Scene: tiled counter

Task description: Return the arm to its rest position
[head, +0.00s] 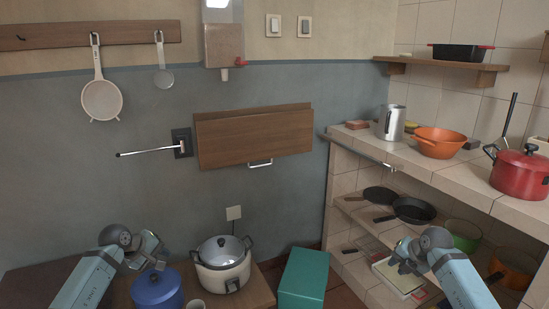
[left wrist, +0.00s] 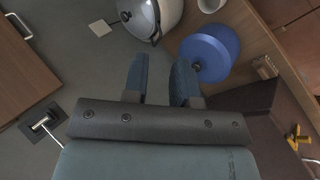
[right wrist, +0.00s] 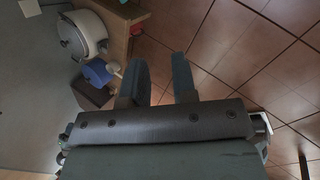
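My left gripper (head: 154,254) is raised at the lower left of the head view, above and beside a blue lidded pot. In the left wrist view its two fingers (left wrist: 159,82) stand apart with nothing between them. My right gripper (head: 404,265) is at the lower right of the head view, in front of the tiled shelf unit. In the right wrist view its fingers (right wrist: 165,78) are apart and empty, with floor tiles behind them.
A blue pot (head: 157,290) and a white rice cooker (head: 222,264) stand on a low wooden table. A teal box (head: 303,279) stands between the arms. The tiled counter (head: 455,177) holds an orange colander (head: 439,145) and red pot (head: 521,172). Pans (head: 413,210) lie below.

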